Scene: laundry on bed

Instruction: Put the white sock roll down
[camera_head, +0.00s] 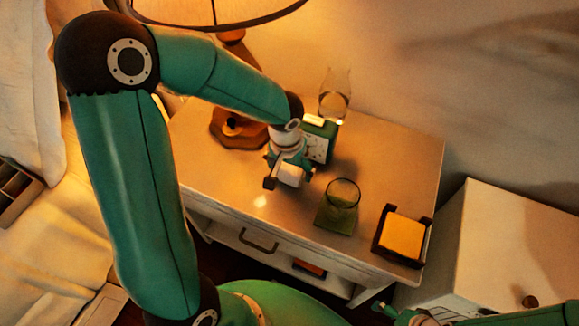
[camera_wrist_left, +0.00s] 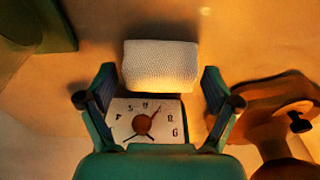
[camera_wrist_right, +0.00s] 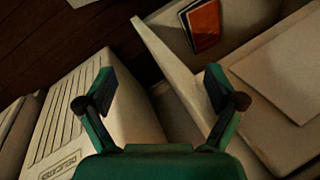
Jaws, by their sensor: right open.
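The white sock roll (camera_wrist_left: 160,65) lies on the bedside table top (camera_head: 400,160) and shows below my left gripper in the head view (camera_head: 291,176). In the left wrist view my left gripper (camera_wrist_left: 160,82) is open, with a finger on each side of the roll and a small gap to each. The alarm clock (camera_wrist_left: 146,122) is close beside the roll; its green case also shows in the head view (camera_head: 318,142). My right gripper (camera_wrist_right: 161,90) is open and empty, low by the table's front, mostly cut off in the head view.
A white cabinet (camera_head: 510,240) is at right. An orange book (camera_wrist_right: 203,24) lies in an open compartment below my right gripper.

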